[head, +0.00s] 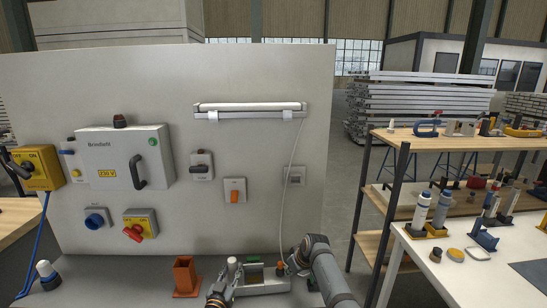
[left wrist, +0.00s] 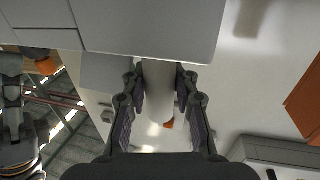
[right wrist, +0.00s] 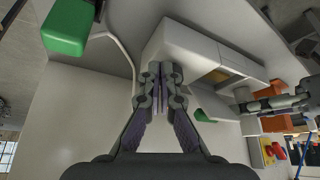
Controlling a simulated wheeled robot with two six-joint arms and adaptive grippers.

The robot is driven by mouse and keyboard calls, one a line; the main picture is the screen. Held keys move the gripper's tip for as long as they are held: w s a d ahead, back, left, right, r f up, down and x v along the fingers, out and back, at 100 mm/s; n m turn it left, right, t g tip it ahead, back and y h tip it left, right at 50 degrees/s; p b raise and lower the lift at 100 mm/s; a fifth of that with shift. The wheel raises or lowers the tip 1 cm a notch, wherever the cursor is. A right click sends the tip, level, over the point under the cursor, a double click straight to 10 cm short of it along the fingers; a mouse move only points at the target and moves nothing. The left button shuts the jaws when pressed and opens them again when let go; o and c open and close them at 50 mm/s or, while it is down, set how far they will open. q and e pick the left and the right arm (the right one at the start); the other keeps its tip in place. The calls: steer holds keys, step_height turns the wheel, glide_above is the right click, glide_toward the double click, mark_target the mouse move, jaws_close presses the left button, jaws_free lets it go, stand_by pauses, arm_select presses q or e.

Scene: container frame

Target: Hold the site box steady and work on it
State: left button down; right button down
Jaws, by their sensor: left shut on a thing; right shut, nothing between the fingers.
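The pale grey site box (head: 262,289) sits low at the front centre of the bench, with open compartments on top. It also shows in the left wrist view (left wrist: 150,30) and the right wrist view (right wrist: 185,48). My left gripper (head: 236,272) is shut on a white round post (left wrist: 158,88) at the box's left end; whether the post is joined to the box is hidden. My right gripper (right wrist: 160,72) is shut and empty, with its tips close to the box's side wall. Whether they touch it I cannot tell.
An orange holder (head: 186,277) stands left of the box. A green block (right wrist: 68,25) lies near my right gripper. A white cable (head: 289,190) hangs from the lamp (head: 248,107) down the panel. Switches and a grey cabinet (head: 125,158) are on the panel behind.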

steer(key=shift+w+a+r, duration=0.1)
steer(key=shift+w+a, duration=0.2)
steer(key=shift+a, duration=0.3)
stand_by(0.8)
steer(key=shift+s+a, duration=0.3)
steer(key=shift+s+a, duration=0.15)
steer(key=shift+a, duration=0.15)
steer(key=shift+a, duration=0.1)
stand_by(0.4)
steer(key=shift+s, duration=0.1)
steer(key=shift+s, duration=0.3)
steer(key=r, duration=0.6)
steer(key=shift+d, duration=0.2)
